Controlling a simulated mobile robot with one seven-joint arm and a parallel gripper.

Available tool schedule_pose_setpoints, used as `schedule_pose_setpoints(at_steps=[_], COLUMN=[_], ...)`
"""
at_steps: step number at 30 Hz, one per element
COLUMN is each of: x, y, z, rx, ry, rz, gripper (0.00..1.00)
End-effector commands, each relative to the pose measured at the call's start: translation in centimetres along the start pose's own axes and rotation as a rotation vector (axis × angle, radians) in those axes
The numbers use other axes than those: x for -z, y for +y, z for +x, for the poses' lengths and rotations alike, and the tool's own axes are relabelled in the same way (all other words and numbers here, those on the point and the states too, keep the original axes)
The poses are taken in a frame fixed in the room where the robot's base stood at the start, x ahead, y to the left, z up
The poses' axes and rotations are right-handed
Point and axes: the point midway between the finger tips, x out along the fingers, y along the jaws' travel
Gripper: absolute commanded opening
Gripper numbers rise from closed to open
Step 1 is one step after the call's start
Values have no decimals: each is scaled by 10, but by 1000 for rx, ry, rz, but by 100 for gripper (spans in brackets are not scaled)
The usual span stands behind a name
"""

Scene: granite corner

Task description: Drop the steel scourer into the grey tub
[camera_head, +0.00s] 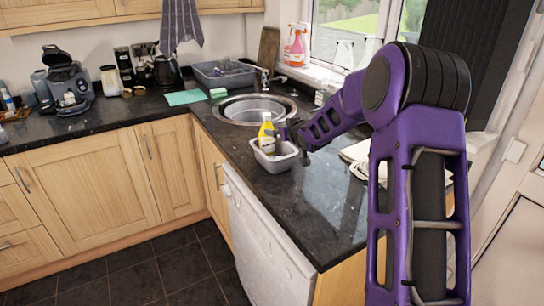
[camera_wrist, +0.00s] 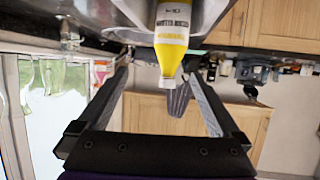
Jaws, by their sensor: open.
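The grey tub (camera_head: 272,164) sits on the dark counter in front of the sink; part of its grey wall shows at the top of the wrist view (camera_wrist: 208,18). A yellow bottle with a pale label (camera_head: 267,134) stands upright in the tub or just behind it; I cannot tell which. The bottle also shows in the wrist view (camera_wrist: 171,45), which is upside down. My gripper (camera_head: 291,146) is at the tub's right side, its fingers spread wide in the wrist view (camera_wrist: 158,62). I see nothing held between them. I cannot make out the steel scourer in either view.
The round sink (camera_head: 253,117) lies behind the tub. A green sponge (camera_head: 218,93), a green cloth (camera_head: 184,98) and a grey basin (camera_head: 208,80) are farther back. The counter's front right (camera_head: 297,215) is clear.

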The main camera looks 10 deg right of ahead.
Motion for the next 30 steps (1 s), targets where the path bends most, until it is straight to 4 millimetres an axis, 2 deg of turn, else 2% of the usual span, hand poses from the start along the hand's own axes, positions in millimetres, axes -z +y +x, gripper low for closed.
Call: schedule_pose_setpoints(at_steps=[1,9,15,21,30], x=[1,1,1,0,1], y=[0,1,0,0,2], z=[-13,-76,-111,-125,-125], rx=[-2,-3,-2,-1,-7], ry=[0,0,0,-1,3], rz=[-1,-1,-2,0,1], gripper=[100,100,100,100,100])
